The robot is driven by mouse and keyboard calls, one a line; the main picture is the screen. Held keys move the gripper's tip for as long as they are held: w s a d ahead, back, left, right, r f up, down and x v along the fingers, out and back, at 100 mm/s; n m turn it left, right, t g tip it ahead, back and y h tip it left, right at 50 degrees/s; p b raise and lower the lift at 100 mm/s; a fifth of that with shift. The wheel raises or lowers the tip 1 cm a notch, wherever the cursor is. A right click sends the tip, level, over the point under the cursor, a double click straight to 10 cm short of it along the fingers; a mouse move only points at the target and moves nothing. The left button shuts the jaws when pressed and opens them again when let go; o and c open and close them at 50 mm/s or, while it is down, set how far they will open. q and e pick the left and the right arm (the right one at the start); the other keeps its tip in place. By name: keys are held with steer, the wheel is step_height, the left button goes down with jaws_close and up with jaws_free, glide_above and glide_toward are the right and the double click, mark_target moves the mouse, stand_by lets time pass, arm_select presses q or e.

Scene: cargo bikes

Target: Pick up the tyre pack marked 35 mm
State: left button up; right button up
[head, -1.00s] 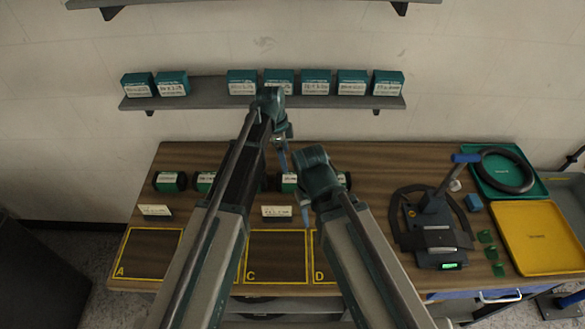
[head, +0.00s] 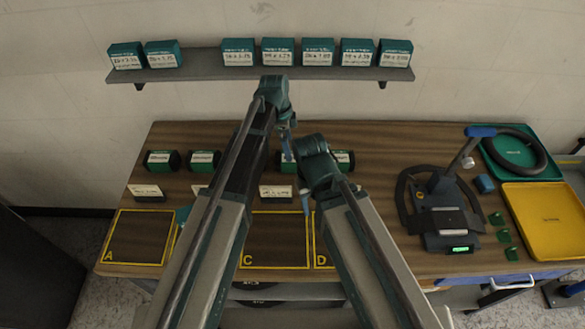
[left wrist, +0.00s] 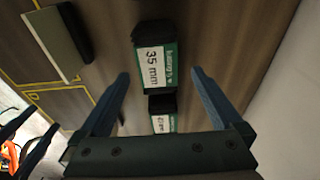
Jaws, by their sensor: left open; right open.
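The 35 mm tyre pack (left wrist: 153,65) is dark with a green and white label, lying on the wooden bench in the left wrist view. In the head view it appears to be the pack (head: 283,168) just below my left gripper (head: 288,152), partly covered. My left gripper (left wrist: 158,76) is open and empty, its fingers to either side of the pack's lower part in the picture; contact cannot be told. My right gripper (head: 305,203) is open and empty above the bench, nearer the front.
Another pack (left wrist: 163,118) lies close beside it. Further packs (head: 162,160) stand in the row at left. A label card (head: 277,191) stands in front. Yellow-outlined squares (head: 138,238) line the front edge. A shelf (head: 200,74) holds boxes. A scale (head: 445,225) is right.

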mark_target(292, 162)
arm_select(q)
steer(key=shift+d+f, duration=0.1)
steer(key=shift+f, duration=0.6)
arm_select(e)
steer(key=shift+f, duration=0.7)
arm_select(q)
steer(key=shift+b, duration=0.3)
steer(key=f+b, duration=0.2)
steer(key=d+f+b, duration=0.1)
steer(key=f+b, duration=0.2)
steer(key=shift+s+d+f, duration=0.1)
steer(key=shift+s, duration=0.1)
arm_select(e)
step_height(292, 162, down, 5)
steer(key=shift+f, duration=0.1)
arm_select(q)
steer(key=shift+c, duration=0.3)
jaws_close()
